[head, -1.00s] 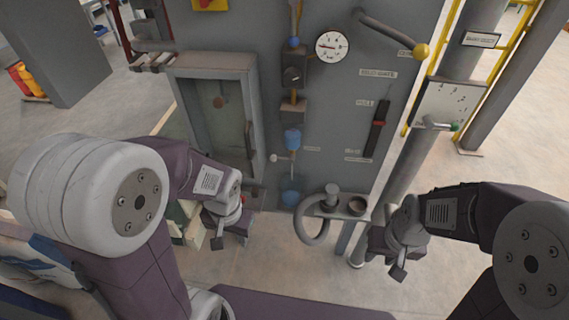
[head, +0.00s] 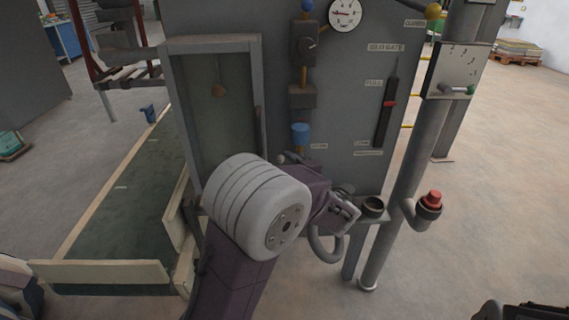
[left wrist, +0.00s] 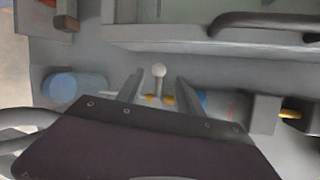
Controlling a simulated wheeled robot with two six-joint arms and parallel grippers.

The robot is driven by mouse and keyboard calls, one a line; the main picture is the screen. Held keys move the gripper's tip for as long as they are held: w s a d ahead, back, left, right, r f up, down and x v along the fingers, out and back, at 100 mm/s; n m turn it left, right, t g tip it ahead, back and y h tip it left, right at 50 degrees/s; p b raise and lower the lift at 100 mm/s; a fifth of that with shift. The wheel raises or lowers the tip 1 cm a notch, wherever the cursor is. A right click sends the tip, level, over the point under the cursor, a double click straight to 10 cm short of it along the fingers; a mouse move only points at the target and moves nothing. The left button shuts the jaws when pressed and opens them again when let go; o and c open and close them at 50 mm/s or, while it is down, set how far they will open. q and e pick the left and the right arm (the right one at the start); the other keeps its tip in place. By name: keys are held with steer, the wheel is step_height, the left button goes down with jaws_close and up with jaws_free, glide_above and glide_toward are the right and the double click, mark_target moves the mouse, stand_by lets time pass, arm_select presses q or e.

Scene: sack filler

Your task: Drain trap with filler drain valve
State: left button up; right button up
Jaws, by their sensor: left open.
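The trap with its blue bowl (head: 300,134) hangs on the grey panel below a yellow pipe. It also shows at the right in the left wrist view (left wrist: 222,104). The drain valve's white ball knob (left wrist: 159,70) stands between the bowl and a blue cup (left wrist: 74,85). In the head view my left arm hides the cup and most of the valve. My left gripper (left wrist: 161,88) is open, its fingers either side of the knob in the picture. I cannot tell whether they touch it. My left wrist covers its fingertips in the head view.
A framed glass door (head: 215,120) is left of the trap. A gauge (head: 345,14) and a slide with a red mark (head: 388,104) are above and right. A curved grey handle (head: 325,247), a small cup (head: 373,206) and a red button (head: 432,198) lie right.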

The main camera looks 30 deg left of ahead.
mark_target(282, 161)
arm_select(q)
steer(key=x, duration=0.6)
steer(key=shift+a, duration=0.15)
jaws_close()
steer(key=shift+f, duration=0.1)
stand_by(1.0)
